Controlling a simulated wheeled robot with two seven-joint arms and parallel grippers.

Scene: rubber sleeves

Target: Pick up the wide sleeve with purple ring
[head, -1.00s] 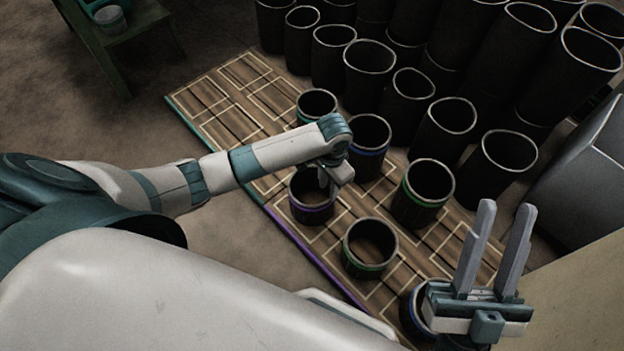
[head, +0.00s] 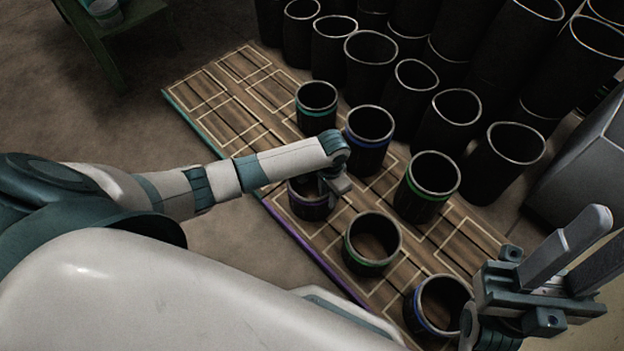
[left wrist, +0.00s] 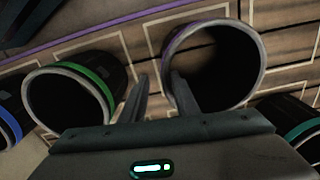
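The dark sleeve with the purple ring (head: 308,206) stands upright on the wooden mat, partly hidden by my left arm in the head view. In the left wrist view this sleeve (left wrist: 225,62) shows its wide open mouth. My left gripper (head: 333,192) is at its right side. In the left wrist view the left gripper's fingers (left wrist: 160,82) are apart, one outside the sleeve and one overlapping its rim and mouth; nothing is held. Whether they touch the wall cannot be told. My right gripper (head: 590,248) is open and empty at the lower right.
A green-ringed sleeve (head: 371,243) stands close to the right. Blue-ringed (head: 369,139), teal-ringed (head: 317,108) and other ringed sleeves share the mat (head: 225,115). Several tall black sleeves crowd the back. A grey box (head: 590,165) is at the right. The mat's left part is clear.

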